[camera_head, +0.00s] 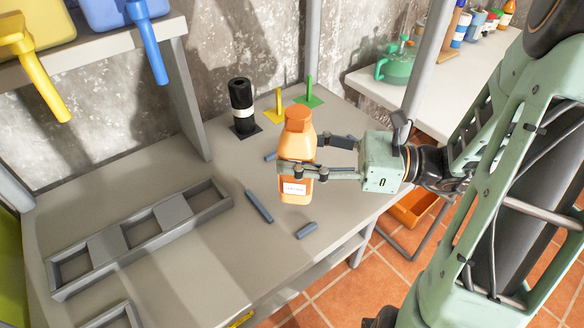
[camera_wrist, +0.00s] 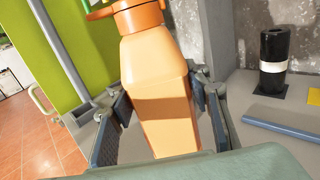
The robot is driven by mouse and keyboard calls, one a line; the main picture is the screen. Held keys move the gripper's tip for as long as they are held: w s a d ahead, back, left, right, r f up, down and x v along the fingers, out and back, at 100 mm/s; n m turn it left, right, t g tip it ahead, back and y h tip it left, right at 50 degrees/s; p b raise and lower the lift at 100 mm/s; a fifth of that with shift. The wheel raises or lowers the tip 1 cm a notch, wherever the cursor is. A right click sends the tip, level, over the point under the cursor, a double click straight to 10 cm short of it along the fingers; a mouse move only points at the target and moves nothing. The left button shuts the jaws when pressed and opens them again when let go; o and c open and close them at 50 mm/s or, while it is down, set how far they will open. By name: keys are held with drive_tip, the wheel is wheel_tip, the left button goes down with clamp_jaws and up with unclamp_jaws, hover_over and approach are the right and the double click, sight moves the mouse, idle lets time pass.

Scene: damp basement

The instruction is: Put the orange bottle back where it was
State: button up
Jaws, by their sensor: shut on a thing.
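The orange bottle (camera_head: 296,150) has a darker orange cap and a white label low on its front. My gripper (camera_head: 302,165) is shut on it, with one finger on each side of its body. The bottle is upright in the head view and appears held above the grey table (camera_head: 190,262), though its exact height is unclear. In the wrist view the bottle (camera_wrist: 160,85) fills the middle between the finger pads, and its cap is partly cut off at the top edge.
A grey compartment tray (camera_head: 140,232) lies left. Grey bars (camera_head: 259,206) lie near the bottle. A green teapot (camera_head: 395,65) stands on the right-hand shelf.

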drive_tip(key=shift+w+a+f+b, duration=0.15)
drive_tip(key=shift+w+f, duration=0.35)
drive_tip(key=shift+f, duration=0.15)
drive_tip(key=shift+w+a+f+b, duration=0.15)
drive_tip(key=shift+w+f, duration=0.3)
drive_tip(key=shift+f, duration=0.15)
drive_tip(key=shift+w+f+b, duration=0.2)
drive_tip(key=shift+f+b, duration=0.3)
drive_tip(key=shift+f, duration=1.15)
drive_tip(key=shift+f, duration=0.1)
drive_tip(key=o, duration=1.7)
drive_tip(key=shift+d, duration=0.1)
drive_tip(key=s+d+p, duration=0.1)
drive_tip(key=s+d, duration=0.1)
drive_tip(key=d, duration=0.9)
drive_tip(key=shift+s+d, duration=0.15)
drive_tip(key=shift+d, duration=0.1)
